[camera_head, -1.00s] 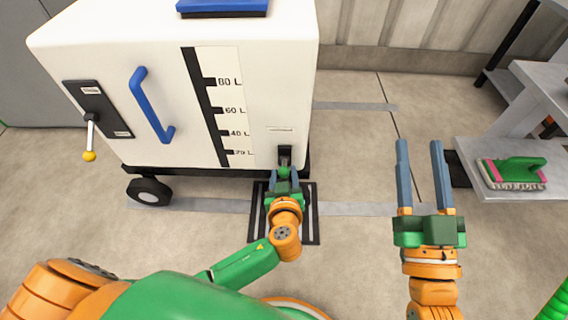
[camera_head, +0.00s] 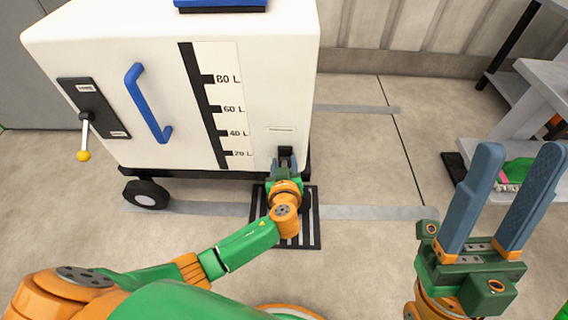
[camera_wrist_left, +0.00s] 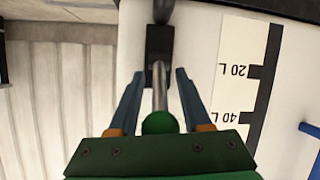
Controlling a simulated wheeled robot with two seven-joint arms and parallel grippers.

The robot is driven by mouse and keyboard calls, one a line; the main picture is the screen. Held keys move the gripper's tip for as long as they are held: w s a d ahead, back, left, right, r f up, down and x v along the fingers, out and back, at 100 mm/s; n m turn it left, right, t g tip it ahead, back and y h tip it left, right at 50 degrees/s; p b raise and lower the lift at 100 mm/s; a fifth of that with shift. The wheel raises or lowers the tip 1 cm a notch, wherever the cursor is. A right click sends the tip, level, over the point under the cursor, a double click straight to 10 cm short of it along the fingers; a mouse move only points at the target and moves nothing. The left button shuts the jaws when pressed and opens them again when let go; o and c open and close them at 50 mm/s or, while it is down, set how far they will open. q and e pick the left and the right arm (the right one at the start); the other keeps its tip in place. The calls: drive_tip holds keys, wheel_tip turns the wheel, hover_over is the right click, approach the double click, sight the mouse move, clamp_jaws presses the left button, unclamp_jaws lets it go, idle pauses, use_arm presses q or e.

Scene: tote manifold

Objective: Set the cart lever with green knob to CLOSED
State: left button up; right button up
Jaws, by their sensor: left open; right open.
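The white cart (camera_head: 110,60) stands at the left in the head view. Its lever with the green knob is at the lower right of the front face. The left wrist view shows the green knob (camera_wrist_left: 160,122) on a metal rod (camera_wrist_left: 160,85) from a black mount (camera_wrist_left: 160,45). In the head view the black mount (camera_head: 286,152) shows, but the knob is hidden by my gripper. My left gripper (camera_head: 285,165) is open, one finger on each side of the rod and knob, with gaps visible. My right gripper (camera_head: 520,155) is open and empty at the right, away from the cart.
A second lever with a yellow knob (camera_head: 83,155) and a blue handle (camera_head: 148,105) are on the cart's front. A floor grate (camera_head: 310,235) lies below my left gripper. A grey shelf (camera_head: 525,100) with a green brush (camera_head: 518,168) stands at the right.

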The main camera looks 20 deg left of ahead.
use_arm(q)
clamp_jaws()
idle(1.4)
